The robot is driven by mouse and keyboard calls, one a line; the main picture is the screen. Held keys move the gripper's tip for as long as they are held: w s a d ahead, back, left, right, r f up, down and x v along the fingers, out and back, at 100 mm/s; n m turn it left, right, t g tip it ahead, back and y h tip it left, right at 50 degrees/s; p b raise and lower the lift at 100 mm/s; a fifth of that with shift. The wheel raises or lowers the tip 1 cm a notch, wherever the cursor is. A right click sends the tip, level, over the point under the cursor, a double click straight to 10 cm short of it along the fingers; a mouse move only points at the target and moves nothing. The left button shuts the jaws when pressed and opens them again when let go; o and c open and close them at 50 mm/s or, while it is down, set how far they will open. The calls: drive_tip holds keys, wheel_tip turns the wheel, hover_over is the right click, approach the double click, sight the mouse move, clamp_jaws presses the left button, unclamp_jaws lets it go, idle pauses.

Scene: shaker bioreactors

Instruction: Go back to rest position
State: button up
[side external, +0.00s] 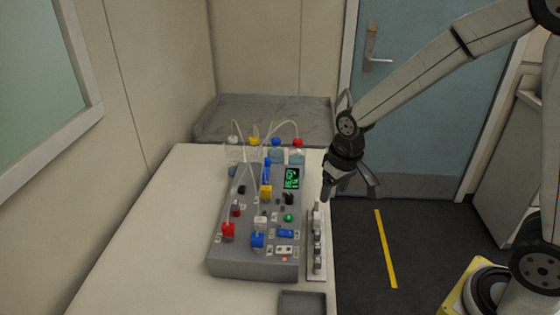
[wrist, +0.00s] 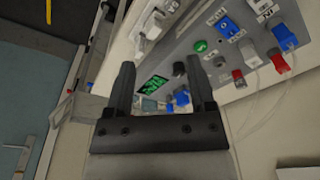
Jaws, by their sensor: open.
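My gripper (side external: 348,190) is at the right edge of the table in the side view, above the rail at the right of the grey bioreactor console. In the wrist view, the two dark fingers of my gripper (wrist: 158,85) are apart with nothing between them. The console (side external: 225,262) lies on the white table, with its green screen (side external: 292,178), coloured knobs and tubes. In the wrist view the screen (wrist: 154,86) shows between the fingers, beyond them.
The white table (side external: 130,250) is clear at its left. Several capped bottles (side external: 276,152) with tubes stand behind the console. A light strip with small fittings (side external: 317,270) runs along the console's right side. A grey tray (side external: 302,303) sits at the front edge.

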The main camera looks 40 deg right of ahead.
drive_tip(key=s+f+t, duration=0.1)
drive_tip(key=s, duration=0.8)
drive_tip(key=shift+d+n, duration=0.3)
drive_tip(key=shift+d, duration=0.05)
